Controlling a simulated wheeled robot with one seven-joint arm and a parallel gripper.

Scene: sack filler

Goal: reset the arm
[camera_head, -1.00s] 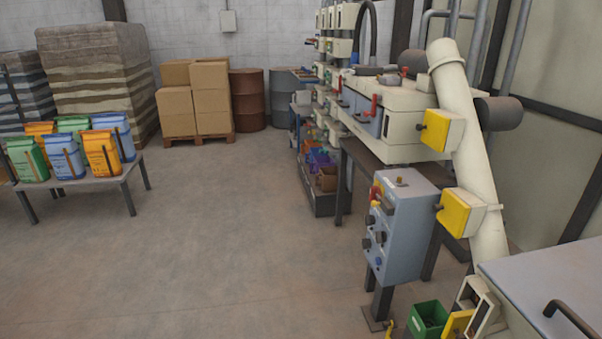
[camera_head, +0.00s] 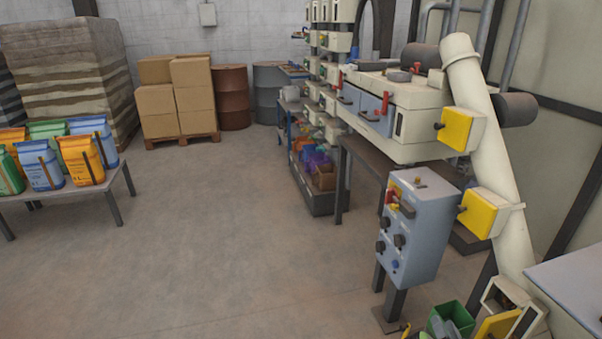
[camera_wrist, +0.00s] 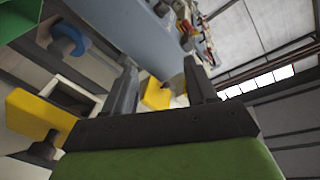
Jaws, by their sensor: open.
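My gripper (camera_wrist: 162,78) shows in the wrist view with its two dark fingers apart and no object between them. A yellow block-shaped part (camera_wrist: 157,94) of the machinery shows beyond the fingers; I cannot tell how far off it is. In the head view I cannot make out my arm or gripper. The grey control box (camera_head: 413,226) stands on its post in front of the filling machine (camera_head: 400,105), with knobs and a red-and-yellow button on it.
A slanted cream pipe (camera_head: 480,140) with yellow boxes is at right. A grey panel edge (camera_head: 575,285) and a green bin (camera_head: 447,322) are at lower right. Coloured sacks stand on a low table (camera_head: 113,205) at left. The middle floor is clear.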

